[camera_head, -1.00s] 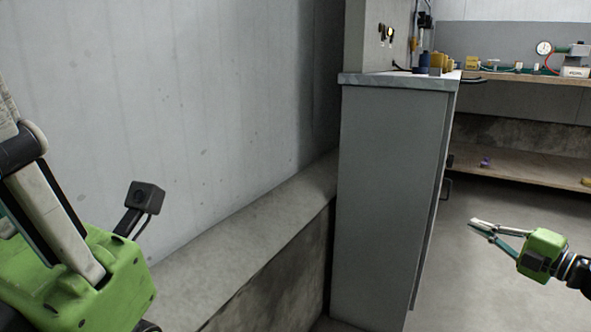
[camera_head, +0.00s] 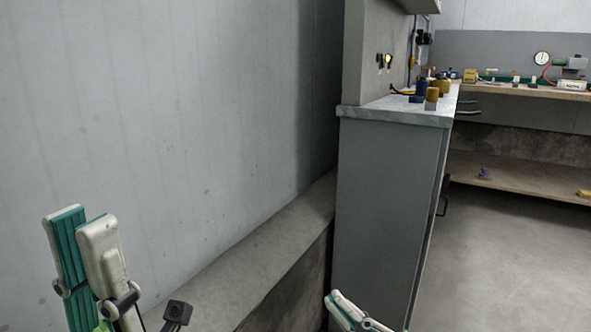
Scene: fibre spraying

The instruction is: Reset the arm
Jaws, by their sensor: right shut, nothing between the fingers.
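My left gripper (camera_head: 80,220) stands at the lower left with its two white and teal fingers pointing up. The ribbed teal inner face of one finger shows, the fingers look apart, and I see nothing held between them. Its green body is mostly below the picture. My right gripper (camera_head: 336,297) is at the bottom edge, in front of the grey cabinet's foot. Its fingers are shut and empty, and the rest of it is cut off by the frame.
A grey cabinet (camera_head: 385,200) with a pale top stands right of centre, carrying blue and yellow parts (camera_head: 432,92). A concrete ledge (camera_head: 270,240) runs along the left wall. A workbench with a gauge (camera_head: 542,58) is behind. The floor at right (camera_head: 500,260) is clear.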

